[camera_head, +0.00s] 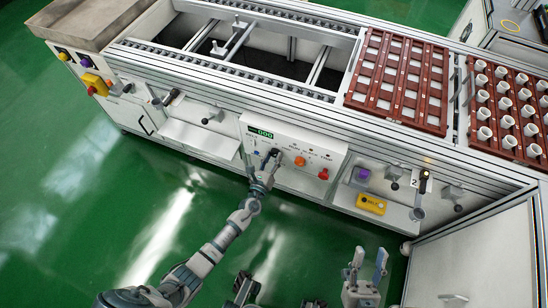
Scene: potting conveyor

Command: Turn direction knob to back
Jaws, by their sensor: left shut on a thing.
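The white control panel (290,139) is on the front of the conveyor, with a green digital display (261,132) at its upper left. My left gripper (271,157) is at the panel's left side, shut on a small dark knob that its fingers mostly hide. I take this to be the direction knob, but its pointer and label cannot be read. An orange knob (300,161) and a red knob (323,174) are to the right of it. My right gripper (369,260) is low in the view, away from the panel, with its fingers apart and empty.
A yellow box (371,204) lies on the right shelf, below a purple button (363,174). A red tray (398,82) and a rack of white pots (508,112) are on top. A yellow-and-red stop button (96,85) is at the far left. The green floor (120,220) is clear at left.

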